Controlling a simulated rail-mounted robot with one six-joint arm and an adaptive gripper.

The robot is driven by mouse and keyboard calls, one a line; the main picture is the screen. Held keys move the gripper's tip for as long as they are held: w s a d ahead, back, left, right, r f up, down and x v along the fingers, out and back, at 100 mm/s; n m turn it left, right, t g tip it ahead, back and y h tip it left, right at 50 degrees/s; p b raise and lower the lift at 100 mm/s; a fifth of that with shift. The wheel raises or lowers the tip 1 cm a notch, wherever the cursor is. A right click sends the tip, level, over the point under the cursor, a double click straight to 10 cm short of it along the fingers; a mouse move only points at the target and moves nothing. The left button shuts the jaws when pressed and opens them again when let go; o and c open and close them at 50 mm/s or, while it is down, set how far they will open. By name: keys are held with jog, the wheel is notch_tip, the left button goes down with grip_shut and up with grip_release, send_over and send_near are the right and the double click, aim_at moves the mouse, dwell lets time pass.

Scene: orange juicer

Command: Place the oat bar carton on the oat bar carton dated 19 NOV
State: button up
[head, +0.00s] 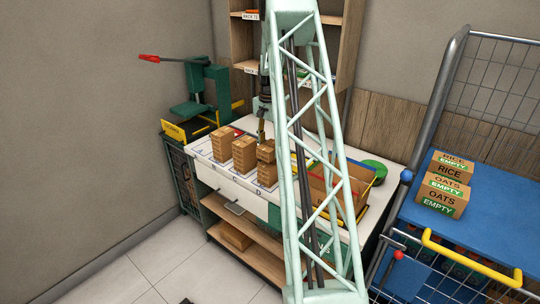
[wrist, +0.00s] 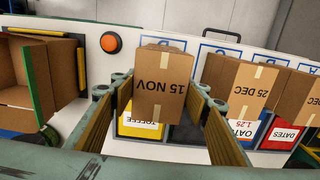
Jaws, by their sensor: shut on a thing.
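My gripper (wrist: 160,92) is shut on a brown carton (wrist: 160,88) marked 15 NOV, its print upside down in the wrist view. In the head view the held carton (head: 266,150) is above the right-hand stack (head: 267,174) on the white bench; I cannot tell whether it touches that stack. A middle stack (head: 244,155) and a left stack (head: 221,145) stand beside it. In the wrist view a carton marked 25 DEC (wrist: 247,88) and another carton (wrist: 298,98) are to the right. No 19 NOV date is readable.
An open cardboard box (head: 330,188) stands right of the stacks, partly behind my lattice arm. A green press (head: 205,88) is at the left. An orange button (wrist: 111,42) and a TOFFEE label (wrist: 141,124) show in the wrist view. A blue cart (head: 480,215) is at the right.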

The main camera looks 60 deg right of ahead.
jog(key=shift+d+f, duration=0.15)
jog(key=shift+f, duration=1.65)
jog(key=shift+f, duration=0.15)
jog(key=o, duration=1)
jog(key=shift+c, duration=0.2)
jog(key=shift+r, duration=6.15)
